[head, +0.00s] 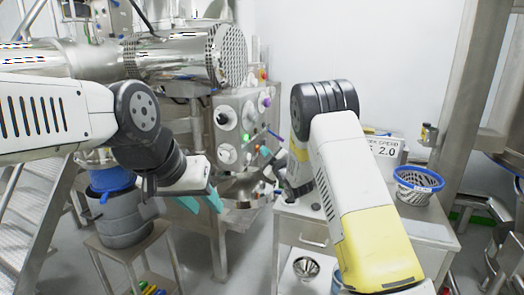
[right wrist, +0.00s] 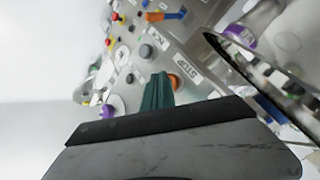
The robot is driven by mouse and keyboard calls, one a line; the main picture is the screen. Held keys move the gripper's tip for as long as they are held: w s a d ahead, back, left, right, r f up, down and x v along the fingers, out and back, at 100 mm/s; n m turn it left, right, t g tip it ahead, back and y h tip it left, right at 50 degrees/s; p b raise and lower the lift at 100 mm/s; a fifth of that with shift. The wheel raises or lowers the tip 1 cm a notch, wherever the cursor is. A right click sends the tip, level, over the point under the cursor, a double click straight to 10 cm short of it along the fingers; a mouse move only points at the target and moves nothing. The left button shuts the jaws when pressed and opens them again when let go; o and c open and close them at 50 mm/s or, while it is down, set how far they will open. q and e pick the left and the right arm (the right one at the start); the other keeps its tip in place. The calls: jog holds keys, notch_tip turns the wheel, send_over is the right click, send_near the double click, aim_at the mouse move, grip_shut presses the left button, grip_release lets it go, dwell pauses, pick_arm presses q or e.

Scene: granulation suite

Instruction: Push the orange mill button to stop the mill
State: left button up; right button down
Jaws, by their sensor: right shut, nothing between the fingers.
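The orange button (right wrist: 177,83) shows in the right wrist view beside a STOP label (right wrist: 172,64) on a steel control panel (right wrist: 195,65). It is partly hidden behind the teal fingers of my right gripper (right wrist: 158,90). These fingers are shut with nothing between them, and their tips are at the button's edge; I cannot tell whether they touch it. My left gripper (head: 202,203) is open and empty, left of the panel and lower.
Other knobs and buttons crowd the panel, including a purple one (right wrist: 107,112) and a lit green one (head: 245,138). A steel bowl (head: 245,188) is below the panel. A blue-rimmed basket (head: 419,180) stands on the right table. A blue-lidded drum (head: 120,215) stands at left.

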jog(key=shift+a, duration=0.25)
dwell(0.3)
jog(key=shift+d, duration=0.15)
jog(key=shift+s+d, duration=0.2)
jog(key=shift+d, duration=0.55)
jog(key=shift+s+d, duration=0.25)
jog(key=shift+d, duration=0.55)
jog(key=shift+s+d, duration=0.3)
jog(key=shift+d, duration=0.45)
jog(key=shift+s+d, duration=0.25)
jog(key=shift+d, duration=0.55)
